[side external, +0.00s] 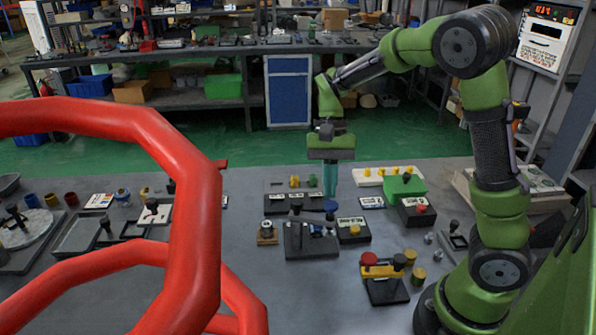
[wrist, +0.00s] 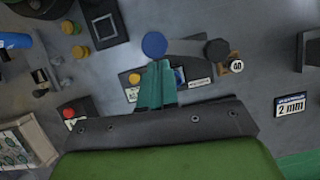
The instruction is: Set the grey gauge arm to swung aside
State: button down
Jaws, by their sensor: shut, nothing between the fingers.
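A dark valve block (side external: 310,240) stands on the bench, with a round blue knob (side external: 331,206) and a black knob (side external: 296,209) above it. In the wrist view, the blue knob (wrist: 154,44) is just beyond the fingertips and the black knob (wrist: 217,49) is to its right. A grey bar (wrist: 186,47) between these knobs appears to be the gauge arm; its pivot is unclear. My gripper (side external: 330,194) points down with its teal fingers shut and empty, close behind or above the blue knob. It also shows in the wrist view (wrist: 156,66). I cannot tell whether it touches anything.
A dark block with a yellow button (side external: 353,230) stands right of the valve block. A green box (side external: 404,188) and a red-button block (side external: 416,211) are farther right.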

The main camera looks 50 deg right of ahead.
jog(key=m, duration=0.1)
jog(key=s+a+m, duration=0.1)
jog(key=shift+s+m+t+y, duration=0.15)
jog(key=shift+m+t+y, duration=0.15)
jog(key=shift+t, duration=0.1)
jog(key=shift+s+a, duration=0.35)
jog(key=shift+a, duration=0.15)
jog(key=w+d+r, duration=0.3)
jog(key=d+r, duration=0.5)
jog(key=r, duration=0.1)
jog(key=s+a+n+t+h, duration=0.2)
jog(key=s+a+n+t, duration=0.6)
jog(key=a, duration=0.4)
jog(key=shift+s+r+n+t, duration=0.25)
jog(key=shift+s+t, duration=0.35)
jog(key=shift+s, duration=0.65)
